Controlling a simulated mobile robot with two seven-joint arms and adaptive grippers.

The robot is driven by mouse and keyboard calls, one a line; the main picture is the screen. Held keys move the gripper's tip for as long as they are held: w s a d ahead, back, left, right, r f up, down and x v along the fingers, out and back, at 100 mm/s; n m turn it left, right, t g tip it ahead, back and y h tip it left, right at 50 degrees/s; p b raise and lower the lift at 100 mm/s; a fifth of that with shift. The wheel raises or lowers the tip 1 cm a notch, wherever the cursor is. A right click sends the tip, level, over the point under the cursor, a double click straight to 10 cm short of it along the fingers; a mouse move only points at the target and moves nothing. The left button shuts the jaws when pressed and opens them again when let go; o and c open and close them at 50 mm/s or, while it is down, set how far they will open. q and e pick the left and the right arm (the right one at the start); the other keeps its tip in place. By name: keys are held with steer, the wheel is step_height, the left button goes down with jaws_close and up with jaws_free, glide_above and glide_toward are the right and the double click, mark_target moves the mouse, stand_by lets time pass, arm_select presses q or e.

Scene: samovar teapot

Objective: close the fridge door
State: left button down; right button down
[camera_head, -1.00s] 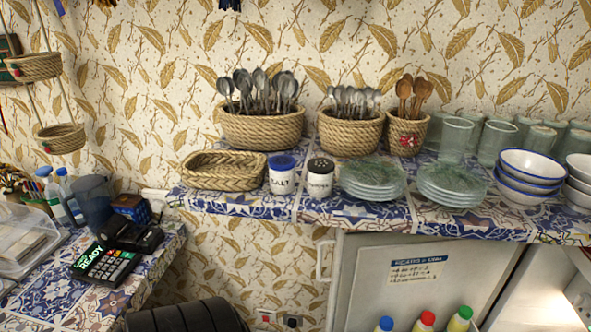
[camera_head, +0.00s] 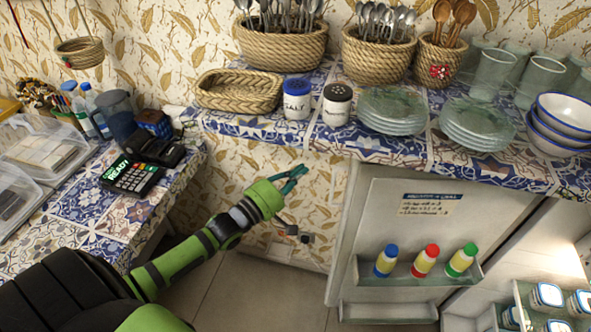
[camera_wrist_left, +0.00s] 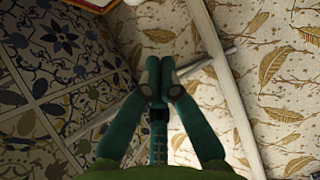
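The fridge door (camera_head: 386,226) stands open below the tiled counter in the head view, its inner side facing me. Its door shelf (camera_head: 368,276) holds three small bottles with blue, red and green caps. The lit fridge interior shows at the right edge, with several white-and-blue containers (camera_head: 547,296). My left gripper (camera_head: 297,176) is left of the door's left edge, apart from it in the picture, in front of the patterned wall. In the left wrist view, its teal fingertips (camera_wrist_left: 159,75) meet with nothing visible between them. My right gripper is out of view.
The tiled counter (camera_head: 390,150) above the door carries a salt shaker (camera_head: 297,98), plates (camera_head: 393,108), bowls (camera_head: 560,125) and baskets of cutlery. A lower tiled counter with a card reader (camera_head: 132,178) is at left. Floor (camera_head: 255,290) shows between my arm and the door.

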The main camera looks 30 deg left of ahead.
arm_select(q)
steer(key=f+p+x, duration=0.1)
steer(key=x, duration=0.8)
steer(key=s+d+p, duration=0.2)
steer(key=s, duration=0.1)
steer(key=shift+s+d+r, duration=0.1)
steer(key=shift+s+d, duration=0.05)
steer(key=shift+d, duration=0.1)
steer(key=shift+s, duration=0.15)
